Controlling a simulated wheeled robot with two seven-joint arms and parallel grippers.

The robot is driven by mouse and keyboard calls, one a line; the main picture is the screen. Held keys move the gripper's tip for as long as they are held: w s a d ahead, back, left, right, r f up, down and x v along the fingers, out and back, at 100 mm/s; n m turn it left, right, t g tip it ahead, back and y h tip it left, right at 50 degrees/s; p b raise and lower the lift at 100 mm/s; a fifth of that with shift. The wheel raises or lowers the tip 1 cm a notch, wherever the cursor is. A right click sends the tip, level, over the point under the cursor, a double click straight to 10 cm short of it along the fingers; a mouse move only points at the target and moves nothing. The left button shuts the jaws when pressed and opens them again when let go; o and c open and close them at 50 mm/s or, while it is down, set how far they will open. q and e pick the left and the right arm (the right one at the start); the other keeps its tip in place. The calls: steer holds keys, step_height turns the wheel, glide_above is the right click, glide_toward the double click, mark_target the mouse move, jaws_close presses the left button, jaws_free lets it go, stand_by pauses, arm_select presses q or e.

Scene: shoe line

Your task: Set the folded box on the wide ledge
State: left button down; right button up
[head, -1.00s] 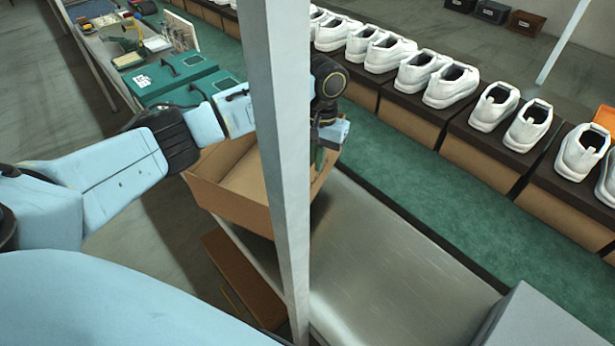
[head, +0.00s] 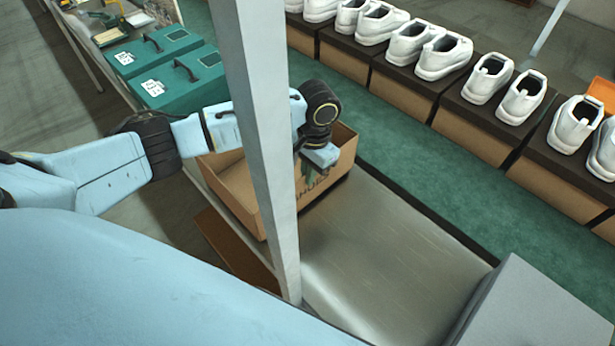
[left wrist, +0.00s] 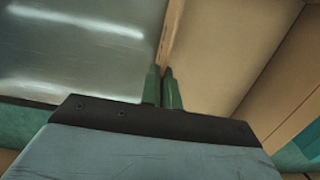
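The folded box (head: 228,192) is an open-topped brown cardboard box with dark lettering on its near wall. It is at the far end of the wide ledge (head: 390,250), a smooth metal surface; I cannot tell whether its whole base rests there. A pale post hides part of the box. My left gripper (head: 314,177) reaches down to the lettered wall. In the left wrist view its green fingers (left wrist: 162,88) are closed on the box's wall edge (left wrist: 168,45), with metal on one side and cardboard inside on the other. My right gripper is not in view.
The pale upright post (head: 262,150) stands in front of the ledge. Teal cases (head: 185,85) sit beyond the box. White shoes (head: 443,55) on brown boxes line the green belt (head: 400,145). A grey block (head: 545,310) borders the near right. The middle of the ledge is bare.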

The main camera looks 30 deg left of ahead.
arm_select(q)
steer(key=shift+f, duration=0.95)
steer(key=c, duration=2)
jaws_free()
steer(key=shift+c, duration=0.2)
steer(key=o, duration=0.4)
steer(key=r, duration=0.4)
steer(key=w+r, duration=0.1)
steer(key=r, duration=0.3)
steer(key=r+p, duration=0.1)
steer(key=r, duration=0.3)
steer(key=shift+w+d, duration=0.2)
steer(key=shift+d, duration=0.05)
